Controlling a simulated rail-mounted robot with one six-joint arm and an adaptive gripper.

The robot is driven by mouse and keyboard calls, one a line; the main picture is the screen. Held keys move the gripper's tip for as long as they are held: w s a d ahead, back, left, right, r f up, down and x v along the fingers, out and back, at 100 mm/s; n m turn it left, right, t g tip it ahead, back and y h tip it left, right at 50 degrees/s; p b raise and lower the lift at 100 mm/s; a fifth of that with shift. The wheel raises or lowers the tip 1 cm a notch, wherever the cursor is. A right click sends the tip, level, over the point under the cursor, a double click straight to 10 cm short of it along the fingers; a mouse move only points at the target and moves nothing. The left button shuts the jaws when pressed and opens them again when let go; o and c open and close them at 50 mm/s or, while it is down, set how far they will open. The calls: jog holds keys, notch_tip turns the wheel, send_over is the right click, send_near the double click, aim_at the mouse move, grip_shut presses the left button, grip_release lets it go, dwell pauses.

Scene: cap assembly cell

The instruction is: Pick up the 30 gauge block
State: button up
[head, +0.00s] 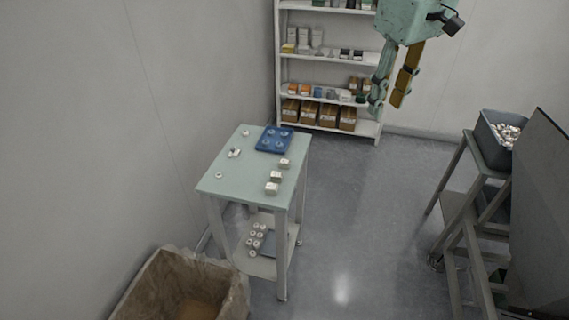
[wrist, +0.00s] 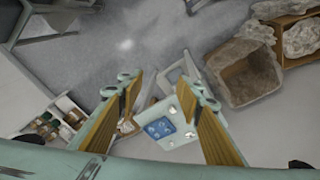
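Three small pale blocks stand in a row along the right side of the green-topped table (head: 222,180) in the head view: a back one (head: 284,164), a middle one (head: 276,176) and a front one (head: 271,188). Their markings are too small to read, so I cannot tell which is the 30 gauge block. My gripper (head: 386,108) hangs high to the right of the table, well away from the blocks. In the wrist view its fingers (wrist: 162,80) are spread with nothing between them. The blocks are not clearly visible there.
A blue tray (head: 265,146) with round pockets lies at the table's back; it also shows in the wrist view (wrist: 158,129). A stocked shelf (head: 327,131) stands behind, a lined bin (head: 160,285) in front, a grey bin (head: 490,145) right.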

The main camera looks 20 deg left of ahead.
jog(key=w+a+f+n+p, duration=0.1)
jog(key=w+a+f+n, duration=0.1)
jog(key=w+a+f, duration=0.45)
jog(key=n+g+p, duration=0.2)
jog(key=n+p, duration=0.2)
jog(key=n, duration=0.3)
send_over(283, 161)
notch_tip(283, 161, down, 18)
jog(key=shift+f+h, duration=0.2)
jog(key=shift+h, duration=0.1)
jog(key=shift+f+b, duration=0.4)
jog(key=shift+f, duration=3.9)
